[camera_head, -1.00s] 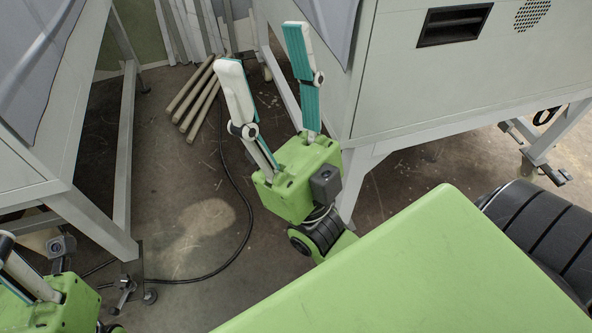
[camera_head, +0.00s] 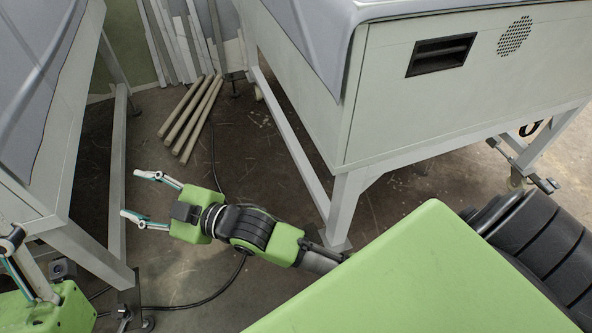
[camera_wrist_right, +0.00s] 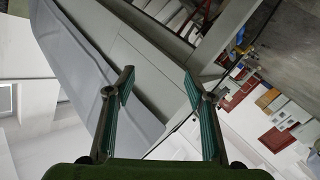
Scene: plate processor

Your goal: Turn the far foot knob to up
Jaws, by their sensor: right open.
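My right gripper (camera_head: 135,193) is open and empty. It points left toward the lower frame of the left machine in the head view. In the right wrist view its two fingers (camera_wrist_right: 158,75) stand wide apart with a grey machine frame beyond them. My left gripper's visible part is at the lower left edge of the head view; its jaw opening is cut off. A dark foot assembly (camera_head: 130,312) sits under the near leg of the left machine, apart from my right gripper. I cannot make out which part is the far foot knob, or its setting.
The left machine's leg frame (camera_head: 117,170) and the right machine's leg (camera_head: 343,205) bound a floor gap. A black cable (camera_head: 215,290) lies there. Several rods (camera_head: 192,115) lie farther back. A foot and caster (camera_head: 545,183) show under the right machine.

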